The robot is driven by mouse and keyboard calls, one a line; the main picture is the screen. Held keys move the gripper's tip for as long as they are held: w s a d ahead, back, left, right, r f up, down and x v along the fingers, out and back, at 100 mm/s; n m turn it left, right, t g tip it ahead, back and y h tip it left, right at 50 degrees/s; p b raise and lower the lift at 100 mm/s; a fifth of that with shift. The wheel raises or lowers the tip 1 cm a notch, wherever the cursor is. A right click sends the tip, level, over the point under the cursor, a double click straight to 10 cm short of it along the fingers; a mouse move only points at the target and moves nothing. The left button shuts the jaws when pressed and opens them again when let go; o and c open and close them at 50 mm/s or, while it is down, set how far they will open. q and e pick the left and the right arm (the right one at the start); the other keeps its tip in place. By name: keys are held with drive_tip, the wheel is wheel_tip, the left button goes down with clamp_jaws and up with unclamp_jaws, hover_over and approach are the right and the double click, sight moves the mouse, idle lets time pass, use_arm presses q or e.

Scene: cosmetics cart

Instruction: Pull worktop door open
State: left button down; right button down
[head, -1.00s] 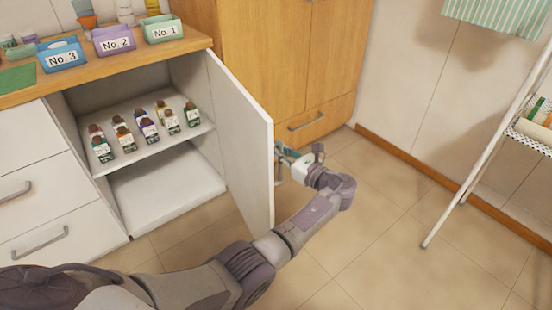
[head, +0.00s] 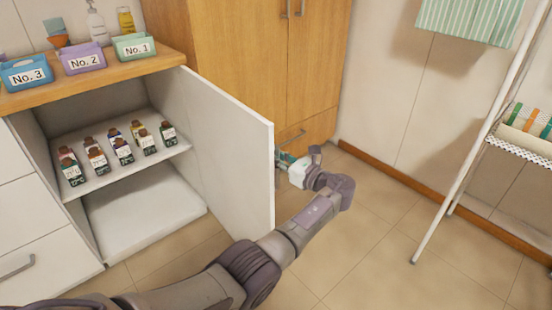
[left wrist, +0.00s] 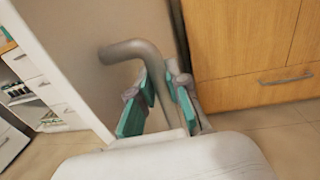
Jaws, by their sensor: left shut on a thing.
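The worktop door (head: 228,145) is a white panel hinged at the right side of the cabinet opening. It stands wide open, with its inner face toward the head camera. My left gripper (head: 285,162) is on the door's outer side, partly hidden behind its free edge. In the left wrist view, the teal-padded fingers of my left gripper (left wrist: 158,95) are closed around the grey bar handle (left wrist: 135,50) on the outer face of the door (left wrist: 75,45). My right gripper is in neither view.
A shelf (head: 170,152) inside the cabinet holds several small bottles. Labelled bins stand on the wooden worktop (head: 100,80). A wooden cabinet (head: 235,60) stands behind the door. A white rack (head: 455,150) is at the right. Tiled floor (head: 375,235) lies open between them.

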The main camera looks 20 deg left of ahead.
use_arm(q)
drive_tip(key=c, duration=1.1)
unclamp_jaws()
drive_tip(key=shift+c, duration=0.2)
drive_tip(key=shift+d, duration=0.1)
drive_tip(key=v, duration=0.7)
drive_tip(key=shift+d, duration=0.2)
drive_tip(key=shift+s, duration=0.1)
